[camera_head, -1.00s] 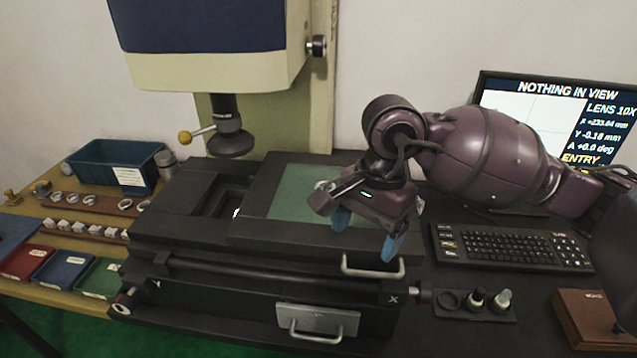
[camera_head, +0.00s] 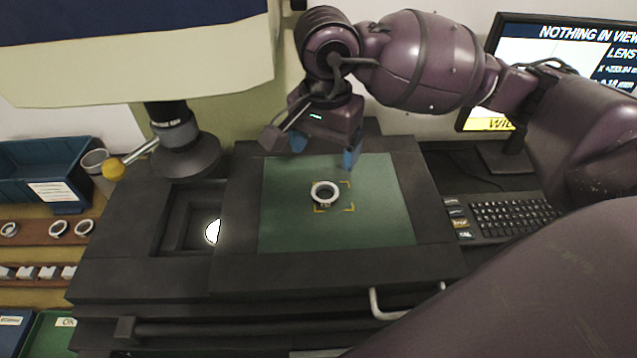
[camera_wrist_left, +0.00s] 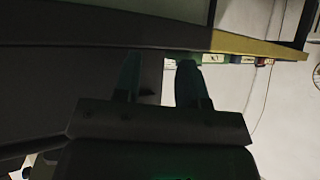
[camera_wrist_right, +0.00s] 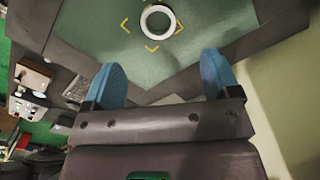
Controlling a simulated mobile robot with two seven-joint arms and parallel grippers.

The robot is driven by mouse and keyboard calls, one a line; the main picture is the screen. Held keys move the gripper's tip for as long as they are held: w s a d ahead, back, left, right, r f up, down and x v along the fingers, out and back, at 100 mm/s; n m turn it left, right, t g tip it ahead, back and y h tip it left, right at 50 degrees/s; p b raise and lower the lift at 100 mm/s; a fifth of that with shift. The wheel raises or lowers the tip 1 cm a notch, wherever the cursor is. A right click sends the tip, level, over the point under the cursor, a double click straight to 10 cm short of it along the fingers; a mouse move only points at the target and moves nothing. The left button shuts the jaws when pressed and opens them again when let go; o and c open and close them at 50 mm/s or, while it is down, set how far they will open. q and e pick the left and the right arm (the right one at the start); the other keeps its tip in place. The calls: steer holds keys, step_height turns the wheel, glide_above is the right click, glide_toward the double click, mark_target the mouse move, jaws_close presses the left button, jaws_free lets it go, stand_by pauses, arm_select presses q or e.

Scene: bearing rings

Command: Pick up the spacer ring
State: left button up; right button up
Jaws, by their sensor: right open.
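A pale metal spacer ring (camera_head: 324,193) lies flat on the green mat (camera_head: 285,225), inside yellow corner marks. It also shows in the right wrist view (camera_wrist_right: 158,22), beyond the fingertips. My right gripper (camera_head: 325,158) is open and empty, above the far part of the mat behind the ring. Its blue fingers (camera_wrist_right: 162,75) stand apart and do not touch the ring. My left gripper (camera_wrist_left: 158,75) shows only in its own dark wrist view; its two fingers stand apart with no object seen between them.
The microscope lens (camera_head: 185,150) hangs left of the mat. A blue bin (camera_head: 45,175) and several rings on a wooden rack (camera_head: 40,232) stand at the left. The monitor (camera_head: 560,75) and keyboard (camera_head: 515,218) are at the right. The mat around the ring is clear.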

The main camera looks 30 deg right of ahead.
mark_target(325, 191)
step_height(325, 191, down, 4)
steer(key=shift+s+r, duration=0.15)
steer(key=shift+d+f, duration=0.15)
steer(key=shift+f, duration=2.7)
steer(key=c, duration=1.1)
steer(key=shift+o, duration=0.2)
steer(key=shift+r, duration=0.1)
